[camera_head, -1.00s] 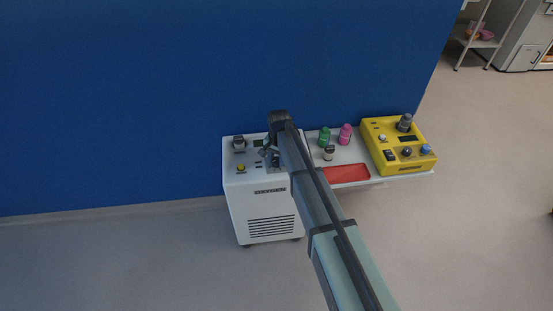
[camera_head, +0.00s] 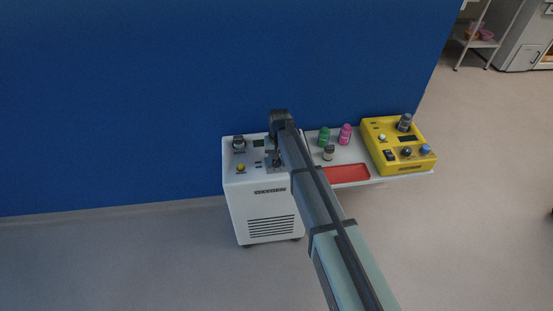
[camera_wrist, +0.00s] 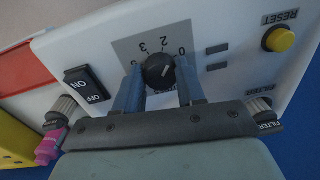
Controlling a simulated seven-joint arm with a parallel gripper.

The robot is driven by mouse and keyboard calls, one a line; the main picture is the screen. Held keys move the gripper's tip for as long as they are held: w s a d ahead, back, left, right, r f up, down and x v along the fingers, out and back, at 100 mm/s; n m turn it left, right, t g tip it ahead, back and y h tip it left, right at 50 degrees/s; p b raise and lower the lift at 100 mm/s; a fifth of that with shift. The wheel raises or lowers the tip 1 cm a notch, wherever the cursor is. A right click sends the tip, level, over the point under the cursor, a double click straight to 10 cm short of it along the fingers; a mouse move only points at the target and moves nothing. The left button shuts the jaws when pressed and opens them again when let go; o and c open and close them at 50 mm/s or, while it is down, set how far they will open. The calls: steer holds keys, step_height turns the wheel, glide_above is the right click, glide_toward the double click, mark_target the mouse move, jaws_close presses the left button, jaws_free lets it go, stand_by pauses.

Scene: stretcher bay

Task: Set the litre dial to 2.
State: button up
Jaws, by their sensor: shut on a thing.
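The litre dial (camera_wrist: 157,69) is a round black knob with a pale mark, on a grey scale plate with printed numbers, on the white machine (camera_wrist: 225,25). The 0 is at the right of the scale; the 2 and 3 stand above the knob. The pale mark points to the right, towards the 0 side; the exact number is hard to tell. My gripper (camera_wrist: 160,86) has a finger on each side of the knob and is shut on it. In the head view the white machine (camera_head: 268,215) stands by the blue wall, and my arm hides the dial.
An ON/OFF switch (camera_wrist: 83,85) is left of the dial, a yellow RESET button (camera_wrist: 279,39) at the upper right. A side shelf holds green (camera_head: 324,137) and pink (camera_head: 345,133) bottles, a red tray (camera_head: 345,174) and a yellow device (camera_head: 380,155).

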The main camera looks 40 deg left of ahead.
steer(key=shift+n, duration=1.3)
steer(key=o, duration=1.1)
steer(key=shift+c, duration=0.2)
steer(key=shift+r, duration=0.1)
step_height(320, 180, up, 14)
steer(key=shift+w+d+f, duration=0.2)
steer(key=shift+w, duration=0.05)
